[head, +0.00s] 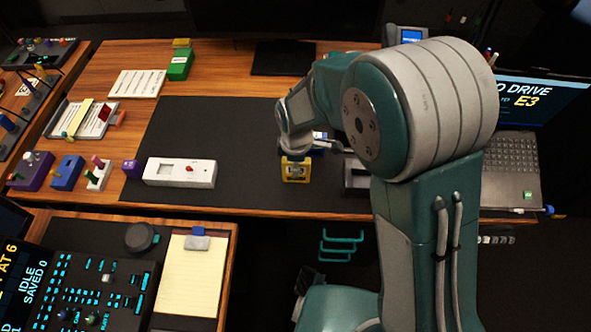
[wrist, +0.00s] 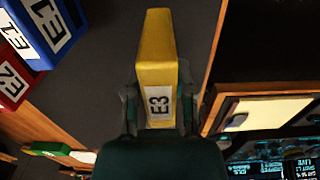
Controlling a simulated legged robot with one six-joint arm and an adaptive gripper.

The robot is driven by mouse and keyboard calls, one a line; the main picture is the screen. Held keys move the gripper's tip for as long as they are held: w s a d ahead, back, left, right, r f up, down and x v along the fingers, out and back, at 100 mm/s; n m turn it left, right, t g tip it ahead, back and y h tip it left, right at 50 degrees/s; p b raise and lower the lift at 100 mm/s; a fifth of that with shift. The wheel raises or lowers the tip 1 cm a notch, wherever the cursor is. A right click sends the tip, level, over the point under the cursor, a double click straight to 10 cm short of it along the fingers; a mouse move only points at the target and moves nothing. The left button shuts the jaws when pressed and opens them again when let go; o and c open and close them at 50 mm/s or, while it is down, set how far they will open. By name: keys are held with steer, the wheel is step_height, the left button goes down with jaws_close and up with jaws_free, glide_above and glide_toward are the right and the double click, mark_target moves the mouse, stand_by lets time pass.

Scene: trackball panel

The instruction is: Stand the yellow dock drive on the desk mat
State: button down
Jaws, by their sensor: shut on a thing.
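The yellow dock drive (head: 295,172) is in my gripper (head: 295,156), near the front edge of the black desk mat (head: 235,125) in the head view. In the wrist view the drive (wrist: 156,45) shows its yellow side and a white E3 label, between the two fingers of my gripper (wrist: 158,105). My gripper is shut on it. The mat lies behind the drive in the wrist view (wrist: 95,75). I cannot tell whether the drive touches the mat. My wrist hides part of the gripper in the head view.
A white switch box (head: 180,172) sits on the mat's left front. A blue drive (wrist: 45,25) and a red drive (wrist: 12,70) stand close by in the wrist view. A laptop (head: 512,165) is at the right. The mat's middle left is clear.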

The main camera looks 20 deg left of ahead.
steer(key=shift+w+f, duration=0.1)
steer(key=shift+f, duration=1.55)
steer(key=shift+c, duration=2.2)
jaws_free()
steer(key=shift+f, duration=0.1)
step_height(320, 180, up, 12)
steer(key=shift+r, duration=0.1)
